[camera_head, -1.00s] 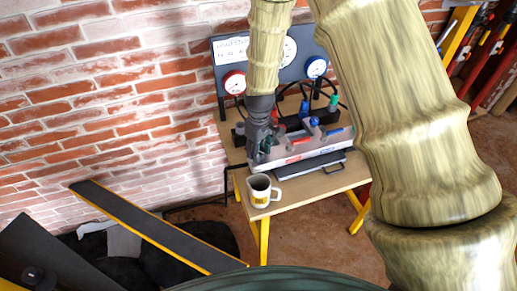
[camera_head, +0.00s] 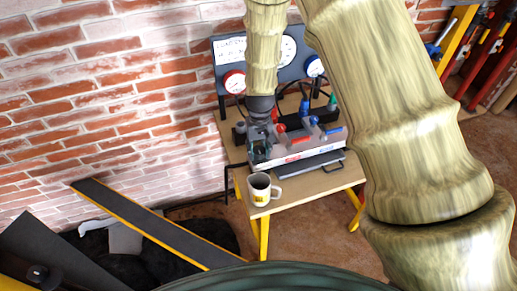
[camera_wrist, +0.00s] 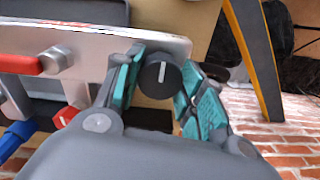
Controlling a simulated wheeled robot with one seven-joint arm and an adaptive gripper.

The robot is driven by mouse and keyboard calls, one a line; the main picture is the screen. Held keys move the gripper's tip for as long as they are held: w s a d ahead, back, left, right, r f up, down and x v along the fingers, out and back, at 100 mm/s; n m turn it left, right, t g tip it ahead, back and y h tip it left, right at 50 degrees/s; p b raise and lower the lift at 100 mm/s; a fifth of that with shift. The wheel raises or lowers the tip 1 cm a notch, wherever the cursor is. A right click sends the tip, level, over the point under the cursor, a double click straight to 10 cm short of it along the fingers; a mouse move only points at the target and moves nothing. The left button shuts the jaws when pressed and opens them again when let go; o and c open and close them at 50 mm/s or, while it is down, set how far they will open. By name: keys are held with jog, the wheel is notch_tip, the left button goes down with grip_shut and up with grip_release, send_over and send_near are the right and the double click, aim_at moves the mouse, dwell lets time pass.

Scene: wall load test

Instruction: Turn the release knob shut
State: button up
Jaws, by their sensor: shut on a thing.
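The release knob (camera_wrist: 160,77) is a round black dial with a white pointer line, seen in the wrist view at the end of the grey-white manifold block (camera_wrist: 90,45). The line runs nearly up and down in that picture. My gripper (camera_wrist: 161,88) is shut on the knob, one teal-padded finger on each side. In the head view my gripper (camera_head: 260,148) is at the left end of the block, and the knob is hidden there.
Red and blue levers stand along the block, including a red lever (camera_wrist: 22,64). A gauge panel (camera_head: 233,50) stands behind. A white mug (camera_head: 260,190) sits near the wooden table's (camera_head: 305,193) front-left edge. A brick wall (camera_head: 120,100) is to the left.

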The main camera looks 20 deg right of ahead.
aim_at(259, 150)
jog(key=shift+w, duration=0.1)
dwell(0.4)
jog(key=o, duration=1)
jog(key=shift+r, duration=0.1)
notch_tip(259, 150, up, 12)
jog(key=shift+d+f, duration=0.1)
jog(key=shift+d, duration=0.05)
dwell(0.3)
